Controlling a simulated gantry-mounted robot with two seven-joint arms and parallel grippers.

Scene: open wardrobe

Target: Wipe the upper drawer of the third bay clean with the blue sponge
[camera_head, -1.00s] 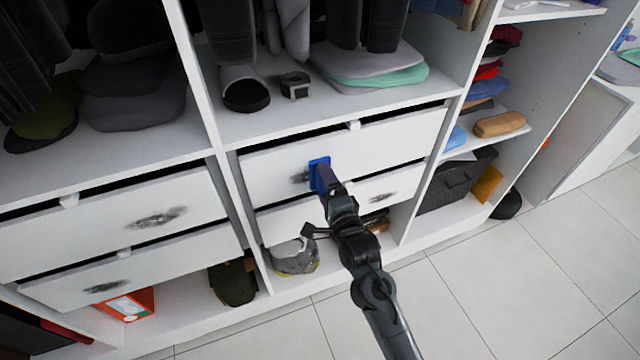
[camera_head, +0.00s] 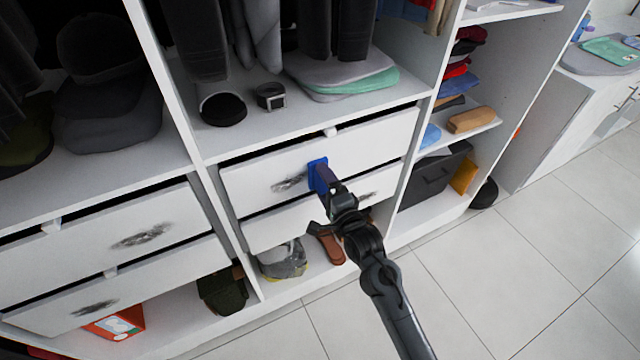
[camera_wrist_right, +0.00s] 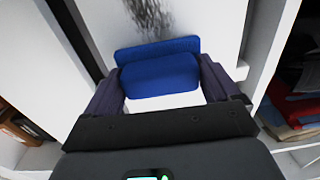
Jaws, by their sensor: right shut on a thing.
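My right gripper (camera_head: 325,179) is shut on the blue sponge (camera_head: 315,173), in front of the upper drawer (camera_head: 375,142) of the bay at the picture's middle. The sponge is against the white drawer front or very close to it; I cannot tell which. A dark smudge (camera_head: 289,183) shows on that front just left of the sponge. In the right wrist view, the sponge (camera_wrist_right: 160,75) sits between the two fingers of my gripper (camera_wrist_right: 160,88), with the smudge (camera_wrist_right: 150,14) beyond it. My left gripper is out of view.
The lower drawer (camera_head: 275,228) below is partly hidden by my arm and also has a smudge. Two smudged drawers (camera_head: 60,245) are in the bay to the left. Shoes and a helmet-like object (camera_head: 283,262) stand underneath. The tiled floor (camera_head: 490,270) at right is clear.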

